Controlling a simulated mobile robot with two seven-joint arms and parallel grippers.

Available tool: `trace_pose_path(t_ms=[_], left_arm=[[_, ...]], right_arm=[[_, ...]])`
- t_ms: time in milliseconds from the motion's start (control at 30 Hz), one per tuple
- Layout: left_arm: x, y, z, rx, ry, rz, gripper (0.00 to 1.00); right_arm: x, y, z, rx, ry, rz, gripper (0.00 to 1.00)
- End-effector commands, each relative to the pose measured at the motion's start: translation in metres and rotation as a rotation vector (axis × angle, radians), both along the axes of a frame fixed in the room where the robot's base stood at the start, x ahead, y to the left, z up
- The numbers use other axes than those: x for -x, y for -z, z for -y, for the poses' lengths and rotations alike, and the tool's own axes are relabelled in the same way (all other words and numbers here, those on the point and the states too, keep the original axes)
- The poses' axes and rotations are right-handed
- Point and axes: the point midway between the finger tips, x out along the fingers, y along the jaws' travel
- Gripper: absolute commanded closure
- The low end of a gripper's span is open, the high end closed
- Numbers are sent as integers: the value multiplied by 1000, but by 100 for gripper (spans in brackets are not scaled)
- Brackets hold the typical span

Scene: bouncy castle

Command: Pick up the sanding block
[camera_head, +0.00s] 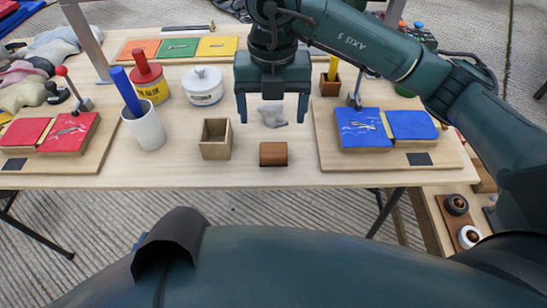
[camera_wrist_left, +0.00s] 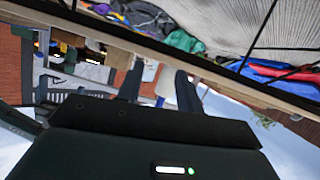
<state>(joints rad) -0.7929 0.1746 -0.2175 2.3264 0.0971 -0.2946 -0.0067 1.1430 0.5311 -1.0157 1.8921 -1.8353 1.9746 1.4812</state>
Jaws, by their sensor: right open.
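A small brown block (camera_head: 273,154), which looks like the sanding block, lies near the front edge of the wooden table (camera_head: 180,172). My right gripper (camera_head: 272,112) points down over the table with its two fingers apart and nothing gripped. It is behind the brown block in the picture, and its exact height cannot be told. A crumpled grey cloth (camera_head: 272,117) shows between its fingertips. My left gripper (camera_wrist_left: 159,84) shows in the left wrist view with its fingers apart and empty. The block cannot be made out there.
A small open wooden box (camera_head: 215,139) stands left of the block. A board with blue pads (camera_head: 412,125) lies to the right.

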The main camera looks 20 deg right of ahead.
Motion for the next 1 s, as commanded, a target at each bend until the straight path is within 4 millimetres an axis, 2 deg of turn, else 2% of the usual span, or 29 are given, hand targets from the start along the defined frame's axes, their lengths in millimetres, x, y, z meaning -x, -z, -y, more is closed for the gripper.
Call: trace_pose_path(t_ms=[300, 400, 667, 900, 1000], left_arm=[[1, -1, -2, -2, -4, 16, 64], [1, -2, -2, -1, -4, 21, 64], [1, -2, -3, -2, -5, 25, 64], [1, -2, -3, -2, -6, 35, 64], [1, -4, -3, -2, -8, 40, 64]], right_arm=[[0, 57, 2, 12, 5, -1, 20], [-1, 69, 2, 9, 4, 0, 20], [-3, 84, 3, 9, 4, 1, 20], [-10, 119, 5, 8, 3, -1, 20], [-10, 127, 5, 9, 3, 1, 20]])
